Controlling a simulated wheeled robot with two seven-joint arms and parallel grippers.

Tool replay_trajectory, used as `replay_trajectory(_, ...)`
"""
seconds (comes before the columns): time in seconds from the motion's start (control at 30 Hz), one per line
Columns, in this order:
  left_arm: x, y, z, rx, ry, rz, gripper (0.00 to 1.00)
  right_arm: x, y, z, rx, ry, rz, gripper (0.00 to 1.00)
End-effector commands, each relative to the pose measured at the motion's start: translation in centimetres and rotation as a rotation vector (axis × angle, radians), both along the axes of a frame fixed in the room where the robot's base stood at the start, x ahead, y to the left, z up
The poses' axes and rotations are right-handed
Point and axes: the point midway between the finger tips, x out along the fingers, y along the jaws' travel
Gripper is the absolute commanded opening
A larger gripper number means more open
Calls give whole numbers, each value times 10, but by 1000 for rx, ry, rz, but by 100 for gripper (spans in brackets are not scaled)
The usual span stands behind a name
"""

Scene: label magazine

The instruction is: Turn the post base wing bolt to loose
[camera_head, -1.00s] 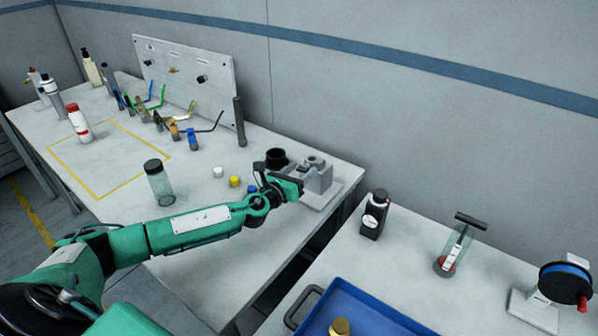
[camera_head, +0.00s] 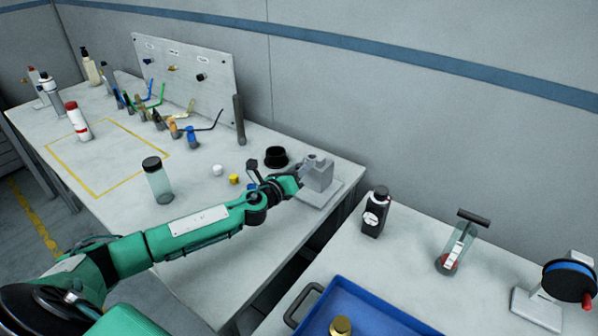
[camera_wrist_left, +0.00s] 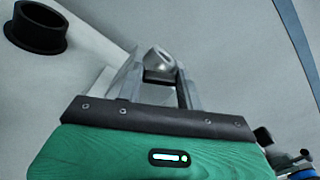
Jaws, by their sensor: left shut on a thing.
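The grey post base (camera_head: 319,174) stands on a flat plate near the right end of the far bench. My left gripper (camera_head: 301,181) is at its left side, low against the block. In the left wrist view the two fingers of my left gripper (camera_wrist_left: 158,78) are closed in around a small grey part, with a rounded grey end (camera_wrist_left: 158,60) of the fixture just beyond. The wing bolt itself is hidden by the fingers in the head view, and its wings cannot be made out clearly. My right gripper is not in view.
A black cup-like ring (camera_head: 276,157) stands just behind my left gripper; it also shows in the left wrist view (camera_wrist_left: 36,27). The near bench holds a blue tray (camera_head: 375,300) and a black bottle (camera_head: 376,212).

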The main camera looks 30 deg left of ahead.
Motion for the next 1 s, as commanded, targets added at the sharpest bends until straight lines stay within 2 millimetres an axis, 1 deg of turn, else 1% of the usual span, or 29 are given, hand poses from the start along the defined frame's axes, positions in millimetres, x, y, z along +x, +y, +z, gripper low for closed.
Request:
replay_trajectory(0.1,0,0,-2,-114,16,1,14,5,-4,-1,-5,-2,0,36)
replay_trajectory(0.3,0,1,-2,-304,42,1,14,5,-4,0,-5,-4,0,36)
replay_trajectory(0.87,0,2,-2,-805,112,2,14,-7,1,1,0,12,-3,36)
replay_trajectory(1.0,0,3,-2,-898,125,2,14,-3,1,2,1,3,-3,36)
